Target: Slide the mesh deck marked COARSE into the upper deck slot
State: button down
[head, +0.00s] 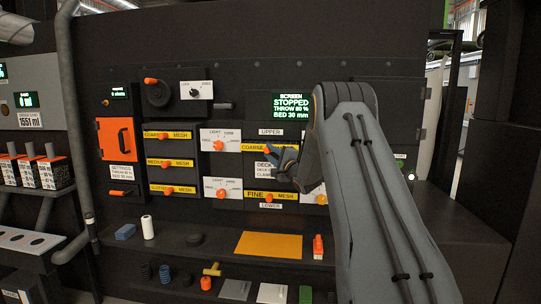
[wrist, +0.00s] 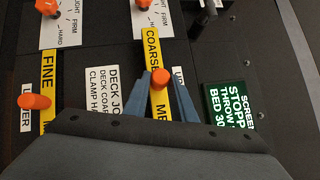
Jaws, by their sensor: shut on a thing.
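The COARSE mesh deck shows as a yellow-labelled front strip (head: 252,147) at the upper deck slot, under the UPPER label (head: 270,131). In the wrist view its strip (wrist: 153,46) runs up the middle with an orange knob (wrist: 160,78). My gripper (wrist: 161,84) has its two blue-grey fingers on either side of this knob, shut on it. In the head view my gripper (head: 285,157) covers the right part of the strip. How deep the deck sits in the slot I cannot tell.
The FINE mesh deck (head: 270,196) is at the lower slot. Orange-knobbed clamp dials (head: 219,145) stand left of the slots. A rack of yellow-labelled strips (head: 168,163) is further left. The screen (head: 293,106) reads STOPPED. A shelf below holds an orange sheet (head: 268,244) and small items.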

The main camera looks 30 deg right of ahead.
jog(key=shift+w+d+b, duration=0.5)
jog(key=shift+w+d, duration=0.15)
jog(key=shift+w, duration=0.3)
jog(key=shift+w+d+b, duration=0.45)
jog(key=shift+w+d, duration=0.15)
jog(key=shift+w, duration=0.3)
dwell(0.3)
jog(key=c, duration=1.4)
grip_release()
jog(key=s, duration=0.2)
jog(key=s+f+b, duration=0.1)
jog(key=s, duration=0.2)
jog(key=s+b, duration=0.1)
jog(key=s, duration=0.1)
jog(key=shift+s+d+f, duration=0.15)
jog(key=shift+s+d, duration=0.1)
jog(key=shift+s, duration=0.1)
